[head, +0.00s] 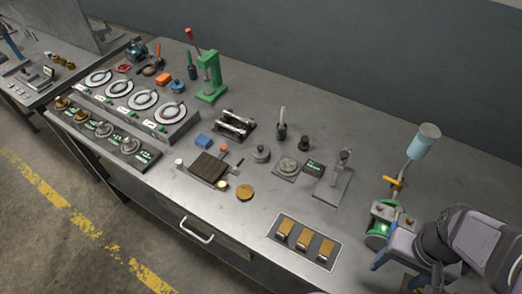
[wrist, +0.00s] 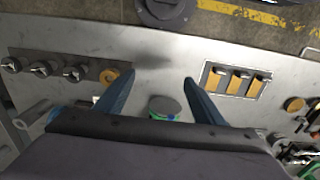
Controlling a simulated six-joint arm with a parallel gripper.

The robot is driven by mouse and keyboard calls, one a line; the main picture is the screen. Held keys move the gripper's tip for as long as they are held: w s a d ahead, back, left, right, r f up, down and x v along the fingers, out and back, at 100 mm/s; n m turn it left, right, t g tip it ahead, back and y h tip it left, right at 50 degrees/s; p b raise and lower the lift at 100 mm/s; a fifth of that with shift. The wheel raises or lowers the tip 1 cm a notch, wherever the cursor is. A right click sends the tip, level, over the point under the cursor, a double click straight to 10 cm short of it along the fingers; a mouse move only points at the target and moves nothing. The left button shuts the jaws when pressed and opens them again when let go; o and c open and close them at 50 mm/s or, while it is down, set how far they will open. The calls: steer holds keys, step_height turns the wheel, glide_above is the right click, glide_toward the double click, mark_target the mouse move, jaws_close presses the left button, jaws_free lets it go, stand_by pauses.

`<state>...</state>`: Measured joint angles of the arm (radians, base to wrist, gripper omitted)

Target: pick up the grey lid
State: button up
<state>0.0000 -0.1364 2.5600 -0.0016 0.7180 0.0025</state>
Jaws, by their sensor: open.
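The grey lid (wrist: 165,105) shows in the wrist view as a dark grey round disc with green and blue below its edge. It lies low in the picture between my two blue fingers, with a gap on both sides. My gripper (wrist: 148,82) is open and empty, and its dark body hides what lies below the lid. In the head view my gripper (head: 396,270) is at the lower right, above the table's front right part. A green round object (head: 377,236) shows just left of it; I cannot tell whether the lid is on it.
A tray with three gold blocks (head: 279,237) lies left of my gripper in the head view. A stand with a blue cylinder (head: 425,142) rises behind it. A row of dark discs with silver knobs (wrist: 42,70) is at left in the wrist view.

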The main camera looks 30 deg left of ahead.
steer(key=shift+o, duration=1.2)
